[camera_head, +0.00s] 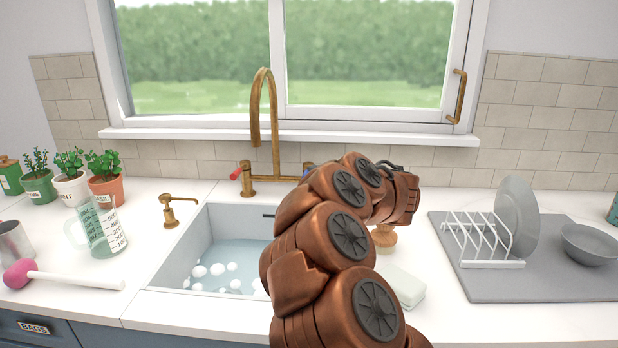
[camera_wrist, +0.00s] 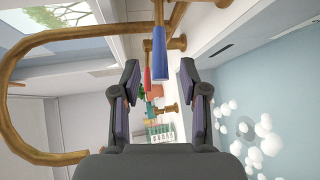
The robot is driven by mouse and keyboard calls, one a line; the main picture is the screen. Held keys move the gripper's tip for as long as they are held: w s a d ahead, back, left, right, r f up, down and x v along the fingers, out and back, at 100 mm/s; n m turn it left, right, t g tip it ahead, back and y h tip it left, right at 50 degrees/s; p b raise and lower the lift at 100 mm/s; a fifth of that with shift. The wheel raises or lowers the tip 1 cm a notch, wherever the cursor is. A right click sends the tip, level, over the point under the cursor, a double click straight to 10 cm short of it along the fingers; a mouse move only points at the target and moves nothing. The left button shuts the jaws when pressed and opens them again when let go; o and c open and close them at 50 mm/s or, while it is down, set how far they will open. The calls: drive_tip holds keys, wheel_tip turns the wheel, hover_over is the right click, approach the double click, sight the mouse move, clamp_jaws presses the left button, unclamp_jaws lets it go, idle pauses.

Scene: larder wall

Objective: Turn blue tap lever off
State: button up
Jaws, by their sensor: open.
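The brass tap (camera_head: 275,130) stands behind the sink, with a red lever (camera_head: 236,174) on its left. Its blue lever (camera_head: 308,167) is mostly hidden by my arm in the head view. My gripper (camera_wrist: 168,85) is open with nothing held. I cannot tell whether the blue lever lies between the pads or just beyond them. My arm hides the gripper in the head view.
The tap's curved spout (camera_wrist: 40,35) runs close along the left of the wrist view. The sink (camera_head: 170,265) holds water and suds. A dish rack (camera_head: 482,240) stands on the right, potted herbs (camera_head: 105,180) and a measuring jug (camera_head: 100,230) on the left.

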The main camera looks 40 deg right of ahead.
drive_tip(key=v, duration=0.6)
drive_tip(key=shift+s, duration=0.3)
drive_tip(key=shift+r, duration=0.2)
